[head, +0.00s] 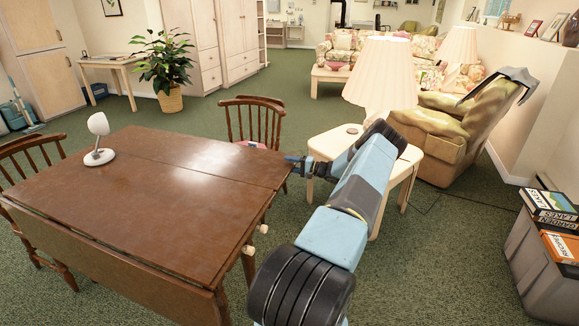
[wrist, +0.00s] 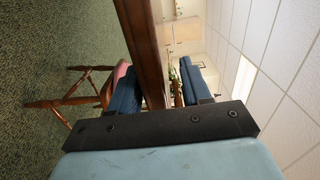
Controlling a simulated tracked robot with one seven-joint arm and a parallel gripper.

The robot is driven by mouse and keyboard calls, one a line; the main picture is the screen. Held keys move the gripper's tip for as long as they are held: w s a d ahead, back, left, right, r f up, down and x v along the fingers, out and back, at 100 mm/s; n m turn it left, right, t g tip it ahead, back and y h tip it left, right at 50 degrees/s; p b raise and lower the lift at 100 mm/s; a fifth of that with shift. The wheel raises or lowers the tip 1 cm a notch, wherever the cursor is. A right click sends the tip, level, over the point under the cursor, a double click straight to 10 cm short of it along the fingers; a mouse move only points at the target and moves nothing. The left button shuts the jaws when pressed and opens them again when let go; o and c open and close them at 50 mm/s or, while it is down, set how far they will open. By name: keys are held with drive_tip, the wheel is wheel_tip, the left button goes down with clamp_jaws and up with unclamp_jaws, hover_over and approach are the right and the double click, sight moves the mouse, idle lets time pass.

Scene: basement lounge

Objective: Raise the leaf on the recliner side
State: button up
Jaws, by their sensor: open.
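The brown drop-leaf table (head: 150,200) stands at left in the head view. Its far leaf (head: 215,160), beyond the seam and toward the recliner side, looks about level with the top. The near leaf (head: 100,265) hangs down. My gripper (head: 294,162) is at the far leaf's right corner. In the wrist view my gripper (wrist: 158,80) is open, with one blue finger on each side of the leaf's edge (wrist: 148,45). Contact cannot be told. Two pale knobs (head: 262,229) show on the table's right end. The green recliner (head: 455,130) stands at right.
A white lamp (head: 98,135) stands on the tabletop. A wooden chair (head: 252,120) with a pink cushion is just beyond the far leaf. A cream side table (head: 330,150) with a lamp is close beside my arm. Books (head: 552,205) lie on a grey bin at right.

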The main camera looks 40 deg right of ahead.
drive_tip(key=v, duration=1.3)
drive_tip(key=shift+s, duration=0.25)
